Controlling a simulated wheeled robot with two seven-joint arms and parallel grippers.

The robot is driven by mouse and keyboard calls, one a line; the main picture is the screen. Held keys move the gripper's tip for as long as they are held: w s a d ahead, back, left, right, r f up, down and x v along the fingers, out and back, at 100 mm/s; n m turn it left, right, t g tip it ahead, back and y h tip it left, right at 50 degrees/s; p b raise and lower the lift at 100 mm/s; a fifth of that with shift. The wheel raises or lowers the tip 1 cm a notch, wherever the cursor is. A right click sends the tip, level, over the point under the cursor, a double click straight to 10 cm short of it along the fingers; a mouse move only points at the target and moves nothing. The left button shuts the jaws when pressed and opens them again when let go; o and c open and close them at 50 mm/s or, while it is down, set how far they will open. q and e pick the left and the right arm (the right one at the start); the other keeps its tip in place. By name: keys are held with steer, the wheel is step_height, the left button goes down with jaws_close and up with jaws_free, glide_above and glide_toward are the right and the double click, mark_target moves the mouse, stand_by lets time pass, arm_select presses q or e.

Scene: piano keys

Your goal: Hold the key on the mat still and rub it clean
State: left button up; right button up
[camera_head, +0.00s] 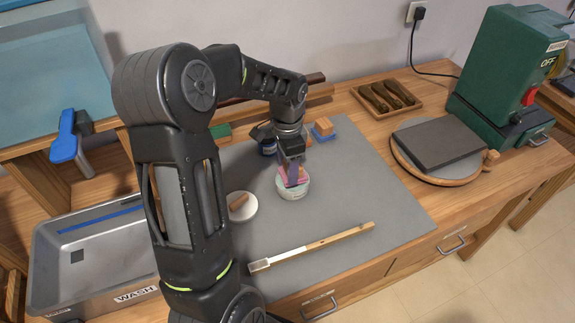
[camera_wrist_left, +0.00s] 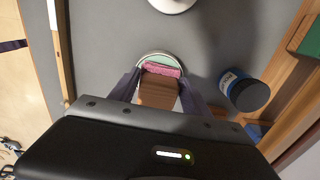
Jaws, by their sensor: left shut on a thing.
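The piano key (camera_head: 325,242), a long wooden stick with a pale end at its left, lies on the grey mat (camera_head: 390,205) near the front. Part of it shows at the left of the wrist view (camera_wrist_left: 64,55). My left gripper (camera_head: 291,180) is shut on a wooden block with a pink pad (camera_wrist_left: 158,92). The block is at a round pot (camera_head: 294,190) with pale green contents, the pink pad at its mouth; whether it touches the contents I cannot tell. My left gripper is well behind the key. My right gripper is not in view.
A white round dish (camera_head: 241,214) with a wooden piece stands left of the pot. A dark jar with a blue label (camera_wrist_left: 243,90) and a blue-based wooden block (camera_head: 323,129) stand behind. A grey wash bin (camera_head: 100,262) is at left, a green machine (camera_head: 508,75) at right.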

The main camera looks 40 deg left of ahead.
arm_select(q)
steer(key=shift+f+b, duration=0.4)
steer(key=shift+f, duration=0.15)
stand_by(1.6)
steer(key=shift+r+p, duration=2.6)
steer(key=shift+r, duration=1)
